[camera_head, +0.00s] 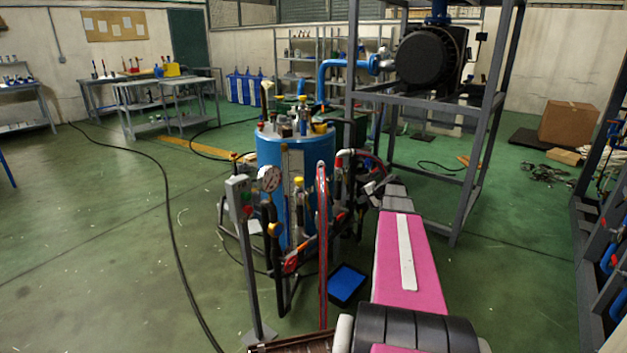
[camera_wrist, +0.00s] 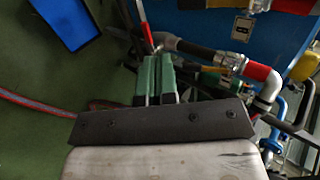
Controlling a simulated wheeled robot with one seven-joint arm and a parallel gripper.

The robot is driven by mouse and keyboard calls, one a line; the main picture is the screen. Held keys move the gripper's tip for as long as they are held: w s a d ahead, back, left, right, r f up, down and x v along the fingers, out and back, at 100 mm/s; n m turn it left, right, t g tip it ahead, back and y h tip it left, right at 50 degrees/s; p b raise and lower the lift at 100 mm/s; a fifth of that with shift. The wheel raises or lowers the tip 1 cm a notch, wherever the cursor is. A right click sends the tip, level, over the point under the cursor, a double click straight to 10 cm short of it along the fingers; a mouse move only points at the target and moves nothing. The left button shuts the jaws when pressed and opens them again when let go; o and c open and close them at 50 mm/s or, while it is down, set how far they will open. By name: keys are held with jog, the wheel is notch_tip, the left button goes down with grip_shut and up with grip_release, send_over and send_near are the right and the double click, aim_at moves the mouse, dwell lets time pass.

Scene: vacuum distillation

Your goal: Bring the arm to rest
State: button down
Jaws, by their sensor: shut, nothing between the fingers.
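My arm, pink with grey joints, reaches forward from the lower right in the head view. My gripper (camera_head: 374,185) is at its far end, close to the right side of the blue tank (camera_head: 290,160). In the wrist view my gripper (camera_wrist: 157,62) shows two green fingers close together, with nothing between them. Beyond the fingers are dark pipes and a valve fitting with a red band (camera_wrist: 257,71), in front of the blue tank wall (camera_wrist: 205,28). I cannot tell whether the fingers touch any pipe.
A red-grey hose (camera_head: 322,240) rises in front. A blue tray (camera_head: 347,284) lies on the floor. A steel frame (camera_head: 470,150) with a black motor (camera_head: 431,57) stands behind my arm. Floor at left is mostly clear.

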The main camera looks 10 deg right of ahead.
jog(key=s+a+f+n+g+h, duration=0.1)
jog(key=s+a+f+n+g, duration=0.15)
jog(key=s+a, duration=0.45)
jog(key=s+a+f+n+g+h, duration=0.15)
jog(key=s+a+f, duration=0.25)
jog(key=a, duration=0.6)
jog(key=s+a+f+n+g+h, duration=0.1)
jog(key=s+a+n+g+h, duration=0.1)
jog(key=s+a, duration=0.3)
jog(key=s+a+f+n+g+h, duration=0.1)
jog(key=s+a+n, duration=0.3)
jog(key=s, duration=0.6)
jog(key=shift+s+a+f+g+h, duration=0.2)
jog(key=shift+a+f+g+h, duration=0.2)
jog(key=shift+a, duration=0.6)
jog(key=c, duration=1.8)
grip_release()
